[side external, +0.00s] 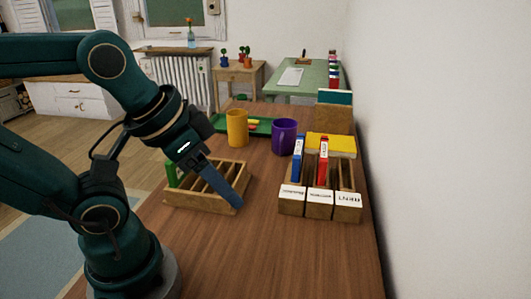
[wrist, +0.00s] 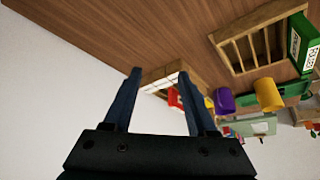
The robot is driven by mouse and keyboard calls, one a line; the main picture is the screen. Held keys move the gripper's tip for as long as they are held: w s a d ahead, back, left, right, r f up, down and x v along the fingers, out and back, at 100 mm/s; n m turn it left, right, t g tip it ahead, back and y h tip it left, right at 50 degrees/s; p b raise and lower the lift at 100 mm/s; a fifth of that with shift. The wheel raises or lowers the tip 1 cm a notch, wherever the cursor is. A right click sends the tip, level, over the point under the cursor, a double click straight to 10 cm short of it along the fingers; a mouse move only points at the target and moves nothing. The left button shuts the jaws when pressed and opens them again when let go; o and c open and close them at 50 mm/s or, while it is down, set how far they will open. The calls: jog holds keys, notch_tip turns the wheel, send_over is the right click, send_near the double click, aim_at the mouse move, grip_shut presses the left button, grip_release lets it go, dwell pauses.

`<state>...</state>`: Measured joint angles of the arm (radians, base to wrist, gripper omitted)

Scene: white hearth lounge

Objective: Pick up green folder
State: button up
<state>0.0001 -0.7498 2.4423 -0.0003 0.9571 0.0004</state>
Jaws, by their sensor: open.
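The green folder (side external: 172,174) stands in the leftmost slot of a wooden slotted rack (side external: 206,207); my arm and the rack hide part of it. In the wrist view the green folder (wrist: 303,42) is at the upper right edge, with a white label on its spine, at the end of the rack (wrist: 236,66). My gripper (side external: 237,205) appears at the right side of the rack in the side view, apart from the folder. In the wrist view my gripper (wrist: 158,73) is open, with nothing between its two fingers.
A second wooden rack with labelled fronts (side external: 319,204) holds a blue folder (side external: 298,159) and a red folder (side external: 323,161) to the right. A yellow mug (side external: 237,128), purple mug (side external: 284,137) and green tray (side external: 219,124) stand behind. A white wall bounds the table's right side.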

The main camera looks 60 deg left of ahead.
notch_tip(320, 180, up, 4)
jog(key=w+a+r+n+g+y, duration=0.1)
jog(key=w+a+n+g, duration=0.15)
jog(key=a, duration=0.75)
jog(key=w+a+r+n+g, duration=0.15)
jog(key=a+n, duration=0.25)
jog(key=a, duration=0.6)
jog(key=s+a+f+n+g+h, duration=0.1)
jog(key=s+a+f+n+g, duration=0.15)
jog(key=a, duration=0.55)
jog(key=shift+t, duration=0.45)
jog(key=f, duration=1.4)
jog(key=shift+d+f, duration=0.2)
jog(key=shift+f, duration=0.15)
grip_shut()
